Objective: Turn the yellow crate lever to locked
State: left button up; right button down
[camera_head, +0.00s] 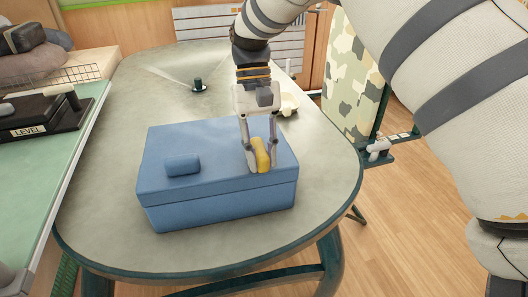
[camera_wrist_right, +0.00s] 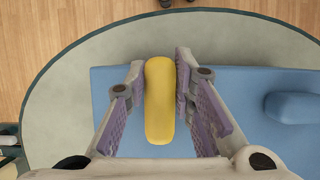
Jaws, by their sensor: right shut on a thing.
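The yellow lever (camera_head: 261,152) sits on top of the blue crate (camera_head: 220,207), near the right end of its lid. In the right wrist view the lever (camera_wrist_right: 160,105) is a rounded yellow bar standing lengthwise up the picture. My right gripper (camera_head: 262,167) reaches down from above, with one finger on each side of the lever, and is shut on it. In the right wrist view the fingers (camera_wrist_right: 160,66) flank the lever's upper part. My left gripper is not in view.
A blue block (camera_head: 183,166) lies on the lid left of the lever. The crate stands on a grey-green oval table (camera_head: 100,215). A dark knob (camera_head: 198,86) and a cream object (camera_head: 288,104) are behind it. Another table (camera_head: 45,165) with a level box (camera_head: 35,118) is at left.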

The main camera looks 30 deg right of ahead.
aim_at(256, 138)
dwell(0.5)
jog(key=c, duration=1.4)
grip_release()
jog(key=shift+o, duration=0.2)
jog(key=v, duration=1.1)
jog(key=shift+w+r, duration=0.1)
jog(key=shift+w, duration=0.1)
jog(key=shift+d+r, duration=0.1)
jog(key=shift+r, duration=0.2)
